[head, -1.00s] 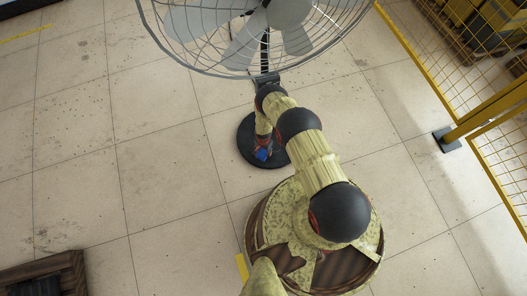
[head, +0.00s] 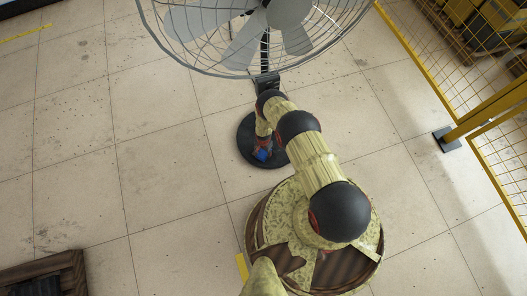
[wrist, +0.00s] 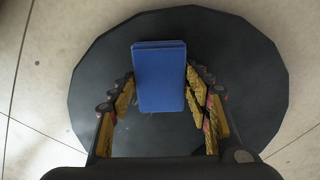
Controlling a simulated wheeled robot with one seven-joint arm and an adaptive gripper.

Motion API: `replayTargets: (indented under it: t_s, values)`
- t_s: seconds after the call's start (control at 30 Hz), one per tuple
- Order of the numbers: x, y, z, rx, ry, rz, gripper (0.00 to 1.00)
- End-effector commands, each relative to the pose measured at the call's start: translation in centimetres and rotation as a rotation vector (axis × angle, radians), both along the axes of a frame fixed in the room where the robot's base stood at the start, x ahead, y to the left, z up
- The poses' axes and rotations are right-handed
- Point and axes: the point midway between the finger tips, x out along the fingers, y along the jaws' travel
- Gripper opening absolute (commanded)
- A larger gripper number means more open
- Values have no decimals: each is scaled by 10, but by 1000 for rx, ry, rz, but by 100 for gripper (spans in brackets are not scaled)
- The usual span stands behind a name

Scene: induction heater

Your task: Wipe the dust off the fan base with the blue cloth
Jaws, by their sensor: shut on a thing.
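The fan base (head: 247,150) is a dark round disc on the floor under the large wire-caged fan (head: 240,40). In the wrist view the fan base (wrist: 240,60) fills most of the picture. The blue cloth (wrist: 158,75) looks like a folded rectangular pad and lies between my gripper's fingers (wrist: 162,105). In the head view a bit of the blue cloth (head: 262,155) shows at my gripper (head: 264,147), over the base. My gripper is shut on the cloth. I cannot tell whether the cloth touches the base. No dust is clear on the visible part of the base.
A yellow mesh fence (head: 455,60) with a post stands at the right. A dark wooden pallet or crate (head: 45,275) is at the lower left. The tiled floor (head: 160,200) left of the base is clear. The fan cage hangs over the base's far side.

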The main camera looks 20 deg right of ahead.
Motion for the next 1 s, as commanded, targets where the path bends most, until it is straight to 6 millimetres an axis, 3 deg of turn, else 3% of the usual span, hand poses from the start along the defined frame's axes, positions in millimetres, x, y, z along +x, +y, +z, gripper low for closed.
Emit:
replayTargets:
  t_s: [0.27,0.63,1.0]
  values:
    - [-1,-4,-1,0,1,-2,16]
    - [-1,-32,1,0,1,-2,16]
    - [-1,-48,0,0,1,-2,16]
